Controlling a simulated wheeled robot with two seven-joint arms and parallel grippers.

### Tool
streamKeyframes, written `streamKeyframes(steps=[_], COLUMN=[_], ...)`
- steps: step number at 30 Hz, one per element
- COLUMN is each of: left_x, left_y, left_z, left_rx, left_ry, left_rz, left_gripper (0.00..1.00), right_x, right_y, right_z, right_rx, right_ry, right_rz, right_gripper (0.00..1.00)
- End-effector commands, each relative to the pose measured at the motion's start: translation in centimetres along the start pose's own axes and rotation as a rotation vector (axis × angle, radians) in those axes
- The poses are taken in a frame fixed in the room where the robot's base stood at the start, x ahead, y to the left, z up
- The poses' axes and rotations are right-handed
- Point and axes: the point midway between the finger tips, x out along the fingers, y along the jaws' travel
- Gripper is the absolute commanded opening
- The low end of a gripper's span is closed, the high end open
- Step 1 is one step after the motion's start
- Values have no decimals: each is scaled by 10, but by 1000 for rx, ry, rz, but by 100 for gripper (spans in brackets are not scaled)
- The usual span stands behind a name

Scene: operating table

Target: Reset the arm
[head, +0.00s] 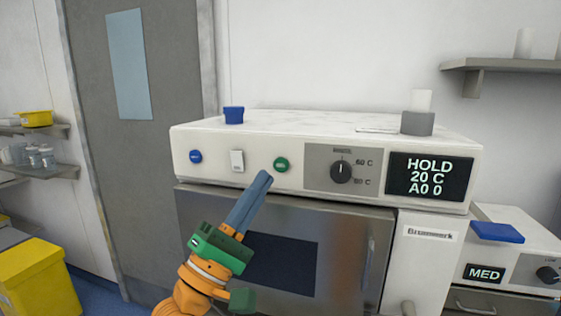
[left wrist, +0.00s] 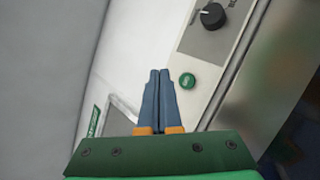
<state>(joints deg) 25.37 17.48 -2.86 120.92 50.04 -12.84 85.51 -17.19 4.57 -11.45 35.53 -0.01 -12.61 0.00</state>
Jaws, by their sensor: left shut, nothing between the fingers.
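My left gripper (head: 264,176) is shut and empty, its blue fingers together, pointing up at the front panel of a white appliance (head: 240,130). In the head view its tips are just below and left of a green button (head: 281,165). In the left wrist view the shut fingers (left wrist: 159,74) point up, and the green button (left wrist: 187,80) is just right of the tips; I cannot tell whether they touch the panel. My right gripper is not in view.
The panel also has a blue button (head: 195,156), a white switch (head: 237,161), a dial (head: 341,171) and a display (head: 430,176) reading HOLD 20 C A0 0. A steel door (head: 345,255) is below. A smaller unit (head: 520,255) marked MED stands right; a yellow bin (head: 38,280) stands left.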

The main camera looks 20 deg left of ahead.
Motion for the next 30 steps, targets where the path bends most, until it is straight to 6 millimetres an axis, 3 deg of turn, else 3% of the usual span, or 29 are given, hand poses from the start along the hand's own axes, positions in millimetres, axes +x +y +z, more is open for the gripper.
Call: streamKeyframes(steps=[14,17,20,21,24,27,30], left_x=[-1,-16,-64,-93,-174,-251,-317], left_y=[-3,-39,-117,-149,-208,-237,-246], left_z=[0,0,-2,-2,-2,1,6], left_rx=[8,123,389,513,769,933,1026], left_ry=[1,14,0,-31,-164,-336,-519], left_rz=[-9,-136,-447,-597,-948,-1230,-1447], left_gripper=[0,0,0,0,0,0,0], right_x=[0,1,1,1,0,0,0], right_y=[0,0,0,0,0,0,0], right_z=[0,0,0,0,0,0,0], right_rx=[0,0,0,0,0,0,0], right_ry=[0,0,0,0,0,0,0], right_rz=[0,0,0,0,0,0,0], right_gripper=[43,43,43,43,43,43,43])
